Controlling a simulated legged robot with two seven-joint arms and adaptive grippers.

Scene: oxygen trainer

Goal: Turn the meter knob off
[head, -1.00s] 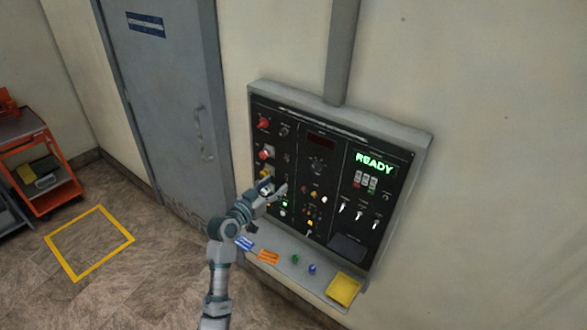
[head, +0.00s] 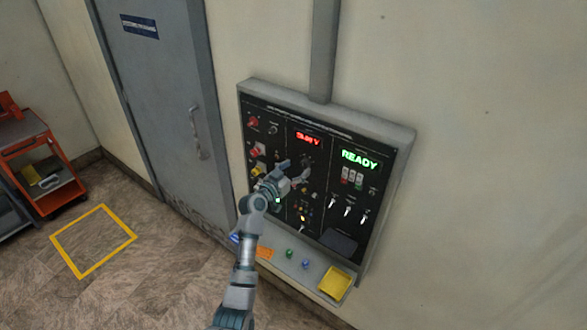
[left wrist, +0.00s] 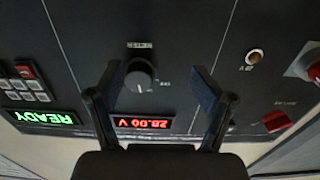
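The meter knob (left wrist: 140,78) is a round black dial with a pale pointer mark, on the black panel (left wrist: 205,25). In the left wrist view it lies between the two fingers of my left gripper (left wrist: 158,78), nearer the left finger. In the head view my left gripper (head: 295,171) is in front of the panel's middle section and partly covers the knob area. The red meter display (left wrist: 140,123) is lit, showing about 28 V. My right gripper is not in view.
A green READY display (head: 359,160) and white toggle switches (head: 348,211) are right of the gripper. Red knobs (head: 254,121) are on the left. A shelf below holds a yellow tray (head: 335,283) and small items. An orange cart (head: 36,163) stands far left.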

